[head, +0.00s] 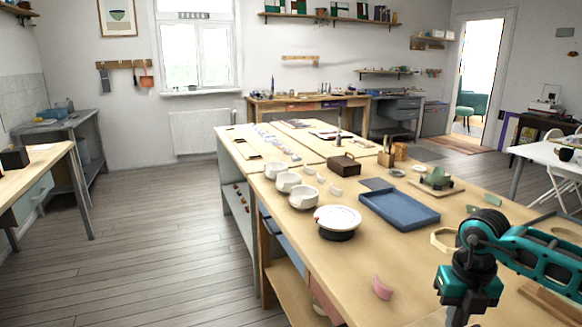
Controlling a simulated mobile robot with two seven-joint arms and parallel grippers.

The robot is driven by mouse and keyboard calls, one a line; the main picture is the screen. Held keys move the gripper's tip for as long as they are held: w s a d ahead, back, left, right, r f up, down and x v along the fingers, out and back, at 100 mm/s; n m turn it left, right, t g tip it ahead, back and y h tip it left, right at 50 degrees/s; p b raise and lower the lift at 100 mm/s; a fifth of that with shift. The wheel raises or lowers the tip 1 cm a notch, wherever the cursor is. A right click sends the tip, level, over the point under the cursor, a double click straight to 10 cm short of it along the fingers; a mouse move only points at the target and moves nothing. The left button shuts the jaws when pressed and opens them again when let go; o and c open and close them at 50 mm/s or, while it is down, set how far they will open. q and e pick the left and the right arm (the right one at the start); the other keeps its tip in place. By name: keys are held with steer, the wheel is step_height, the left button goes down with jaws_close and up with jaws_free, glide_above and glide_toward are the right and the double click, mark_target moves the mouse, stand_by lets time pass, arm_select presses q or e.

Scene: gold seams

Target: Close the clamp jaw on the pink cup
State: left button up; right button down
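A small pink cup-like piece (383,288) lies on the wooden worktable near its front edge. It looks curved and open, and I cannot tell whether it is whole. I cannot make out a clamp jaw for certain. A green object (437,180) sits on a small wooden board farther back, its details too small to read. My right arm comes in from the right, and its teal and black end (467,290) hangs to the right of the pink piece, apart from it. Its fingertips are cut off or hidden at the bottom edge. My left gripper is not in view.
The worktable (350,258) also holds a blue tray (398,208), a white plate on a dark round stand (337,220), white bowls (303,196) and a brown box (343,165). A hexagonal wooden ring (444,240) lies near my arm. The floor at left is clear.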

steer(key=shift+s, duration=0.1)
steer(key=shift+s+d+p, duration=0.25)
steer(key=shift+s+d, duration=0.05)
steer(key=shift+s, duration=0.35)
steer(key=shift+s+d+p, duration=0.2)
steer(key=shift+s+d, duration=0.1)
steer(key=shift+s, duration=0.4)
steer(key=shift+s+d+p, duration=0.25)
steer(key=shift+s+d, duration=0.05)
steer(key=shift+s, duration=0.35)
steer(key=shift+w+a, duration=0.1)
steer(key=shift+w, duration=0.05)
steer(key=shift+w+a, duration=0.15)
steer(key=shift+w, duration=0.3)
